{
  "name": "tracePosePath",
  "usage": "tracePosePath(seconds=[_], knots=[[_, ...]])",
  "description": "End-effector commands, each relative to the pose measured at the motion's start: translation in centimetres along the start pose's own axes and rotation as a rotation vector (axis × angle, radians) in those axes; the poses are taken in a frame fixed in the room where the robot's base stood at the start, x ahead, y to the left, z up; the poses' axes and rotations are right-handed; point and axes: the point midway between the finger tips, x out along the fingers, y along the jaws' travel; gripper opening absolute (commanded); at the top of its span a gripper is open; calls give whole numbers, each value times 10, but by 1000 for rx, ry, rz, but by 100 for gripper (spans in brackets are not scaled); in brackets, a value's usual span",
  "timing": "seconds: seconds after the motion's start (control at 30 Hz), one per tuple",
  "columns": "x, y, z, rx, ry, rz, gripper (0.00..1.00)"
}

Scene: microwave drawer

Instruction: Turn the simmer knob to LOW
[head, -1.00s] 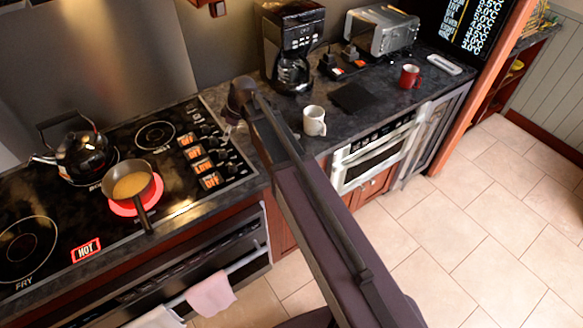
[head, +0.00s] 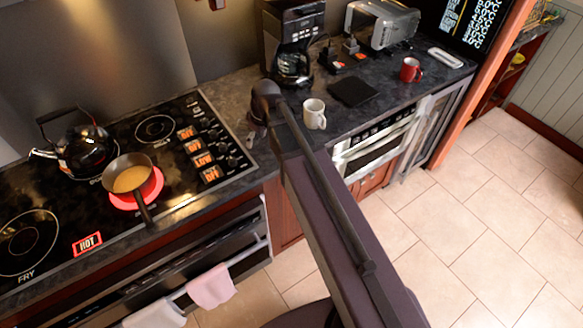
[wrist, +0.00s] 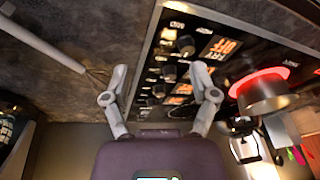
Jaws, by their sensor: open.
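A row of black knobs stands along the right edge of the black cooktop (head: 90,222). Lit labels beside them read OFF, OFF, LOW and OFF in the head view. I cannot read which one is marked simmer. My gripper (wrist: 158,68) is open and empty, with its fingers spread to either side of the knob row in the picture. The right finger hides part of a label. In the head view my arm's end is right of the knobs.
A saucepan (head: 128,176) sits on a glowing red burner, its handle toward the front. A black kettle (head: 82,150) stands behind it, left. A lit HOT sign (head: 87,243) is near the front. A white mug (head: 314,113) and coffee maker (head: 290,45) are right of my arm.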

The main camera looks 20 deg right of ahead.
Motion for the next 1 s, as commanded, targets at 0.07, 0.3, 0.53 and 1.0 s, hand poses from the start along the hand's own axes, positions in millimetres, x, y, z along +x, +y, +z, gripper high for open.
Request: tracePosePath(seconds=[0.07, 0.3, 0.53, 1.0], knots=[[1, -1, 14, 45, -16, 8, 76], [2, -2, 48, 189, -59, 34, 76], [2, -3, 80, 326, -98, 65, 76], [1, -7, 136, 580, -162, 134, 76]])
